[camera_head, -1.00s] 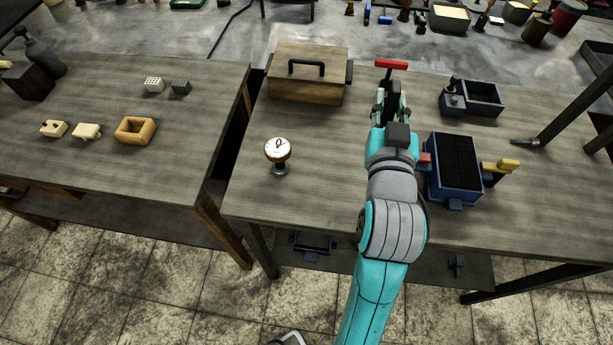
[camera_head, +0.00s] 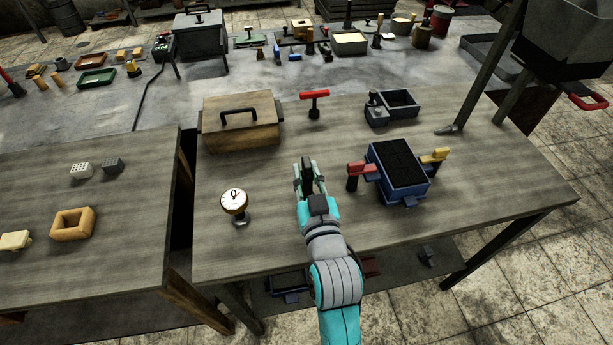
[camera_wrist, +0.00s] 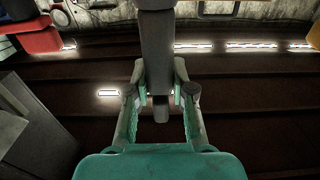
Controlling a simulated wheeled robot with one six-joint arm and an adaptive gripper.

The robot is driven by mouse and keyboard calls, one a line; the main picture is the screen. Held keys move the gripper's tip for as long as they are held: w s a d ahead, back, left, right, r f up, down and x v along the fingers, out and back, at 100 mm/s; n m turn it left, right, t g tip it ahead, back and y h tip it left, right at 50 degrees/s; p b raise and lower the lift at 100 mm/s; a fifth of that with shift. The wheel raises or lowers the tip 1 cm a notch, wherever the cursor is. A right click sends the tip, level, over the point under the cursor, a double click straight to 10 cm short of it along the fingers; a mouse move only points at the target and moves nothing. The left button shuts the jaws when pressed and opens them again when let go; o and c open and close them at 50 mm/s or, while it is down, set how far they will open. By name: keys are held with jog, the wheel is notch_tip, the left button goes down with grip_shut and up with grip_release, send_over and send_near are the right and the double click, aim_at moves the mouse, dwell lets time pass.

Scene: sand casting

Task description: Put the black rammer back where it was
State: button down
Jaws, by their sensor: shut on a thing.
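My gripper (camera_head: 308,172) is over the right table, left of the blue moulding flask (camera_head: 418,188). In the wrist view my gripper (camera_wrist: 160,98) is shut on a dark grey, upright bar-like thing, which I take to be the black rammer (camera_wrist: 157,50). The fingers press on its two sides, and its lower end shows between them. In the head view the held thing is mostly hidden by the fingers, so its full shape and its height above the table cannot be told.
A red T-handled tool (camera_head: 314,95) stands beyond my gripper. A wooden box (camera_head: 240,138) and a dial gauge (camera_head: 234,202) are to the left. Red (camera_head: 356,170) and yellow (camera_head: 436,155) handles flank the flask. A blue-grey open box (camera_head: 400,103) stands behind.

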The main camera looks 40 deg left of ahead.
jog(key=shift+f, duration=0.45)
jog(key=shift+f, duration=0.15)
jog(key=c, duration=1)
grip_release()
jog(key=v, duration=1.2)
jog(key=shift+d, duration=0.1)
